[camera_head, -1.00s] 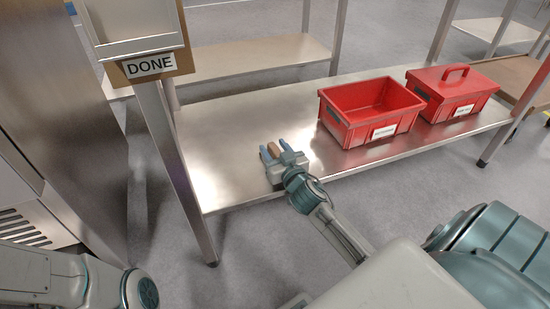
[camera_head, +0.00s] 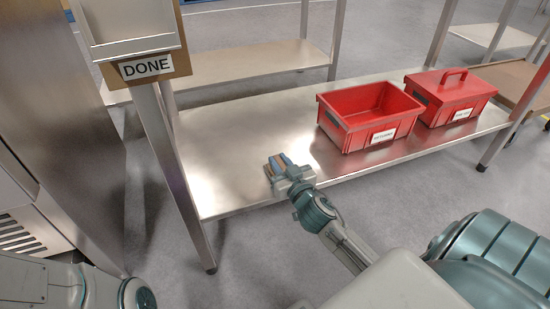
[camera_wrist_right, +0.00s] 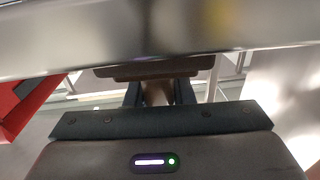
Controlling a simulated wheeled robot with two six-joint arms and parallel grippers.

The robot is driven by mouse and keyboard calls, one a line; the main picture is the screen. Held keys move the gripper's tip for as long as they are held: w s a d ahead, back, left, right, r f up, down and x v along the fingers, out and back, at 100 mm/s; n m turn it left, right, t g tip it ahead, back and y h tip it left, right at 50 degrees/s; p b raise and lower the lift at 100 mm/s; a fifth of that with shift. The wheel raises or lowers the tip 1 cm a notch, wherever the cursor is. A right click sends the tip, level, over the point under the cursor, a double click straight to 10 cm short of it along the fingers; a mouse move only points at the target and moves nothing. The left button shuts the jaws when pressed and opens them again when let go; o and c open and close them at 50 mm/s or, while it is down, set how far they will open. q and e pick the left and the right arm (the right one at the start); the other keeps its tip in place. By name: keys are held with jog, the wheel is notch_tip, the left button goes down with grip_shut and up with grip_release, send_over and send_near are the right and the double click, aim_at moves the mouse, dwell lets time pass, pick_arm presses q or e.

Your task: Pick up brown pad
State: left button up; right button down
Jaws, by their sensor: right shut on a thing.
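My right gripper (camera_head: 278,164) is over the near left part of the steel bench, its jaws shut on the small brown pad (camera_head: 276,167). The pad is mostly hidden between the fingers. In the right wrist view, a brown piece (camera_wrist_right: 157,92) shows between the two dark fingers. I cannot tell whether the pad still touches the bench. My left gripper is not in view; only part of my left arm shows at the lower left.
The steel bench (camera_head: 225,135) is bare left of an open red bin (camera_head: 350,140). A lidded red box (camera_head: 440,116) stands to the bin's right. A post with a DONE sign (camera_head: 146,67) rises at the bench's left end.

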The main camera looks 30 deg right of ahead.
jog(key=s+a+b, duration=0.1)
jog(key=s+a, duration=0.1)
jog(key=s, duration=1.1)
jog(key=s+a+b, duration=0.2)
jog(key=s, duration=1.2)
jog(key=shift+s, duration=0.25)
jog(key=shift+a, duration=0.1)
jog(key=c, duration=1.8)
grip_release()
grip_shut()
